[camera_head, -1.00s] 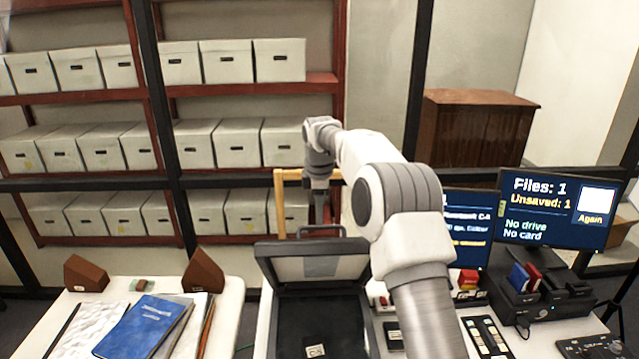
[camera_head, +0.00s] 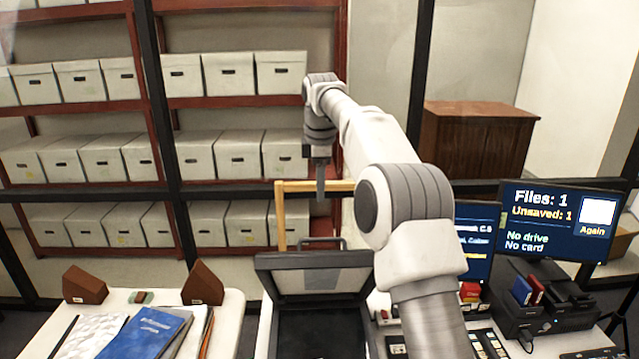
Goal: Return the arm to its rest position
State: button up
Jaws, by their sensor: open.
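My arm rises from the bottom right of centre, bends at the elbow and reaches forward to the upper left. My gripper (camera_head: 320,192) hangs pointing down at the arm's far end, above and behind the open case. It is small and seen from behind, and nothing shows held in it. The dark case (camera_head: 318,283) stands on the table with its lid raised below the gripper, and the two are apart.
A wooden frame (camera_head: 281,215) stands just behind the gripper. Shelves with white archival boxes (camera_head: 238,152) fill the back left. Two monitors (camera_head: 553,222) and a black dock (camera_head: 520,315) stand at right. A white table (camera_head: 232,320) at left holds a blue folder (camera_head: 152,333) and brown house-shaped blocks (camera_head: 204,283).

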jog(key=s+d+r+m+t+b, duration=0.1)
jog(key=s+d+r+m, duration=0.15)
jog(key=s, duration=0.35)
jog(key=s+d+r+m+b, duration=0.1)
jog(key=s+r+m, duration=0.15)
jog(key=s, duration=0.45)
jog(key=s+d+r+m+t+b, duration=0.1)
jog(key=s+d+m, duration=0.15)
jog(key=s, duration=0.35)
jog(key=s+d+f+m+b, duration=0.1)
jog(key=s+f+m, duration=0.2)
jog(key=s, duration=0.4)
jog(key=s+d+f+m+t+b, duration=0.1)
jog(key=s+d+f+m, duration=0.1)
jog(key=s+f+m, duration=0.2)
jog(key=s+d+f+m+b, duration=0.1)
jog(key=s+f+m, duration=0.2)
jog(key=s, duration=0.9)
notch_tip(320, 180, down, 4)
jog(key=shift+s+d+r, duration=0.15)
jog(key=shift+s+r, duration=0.05)
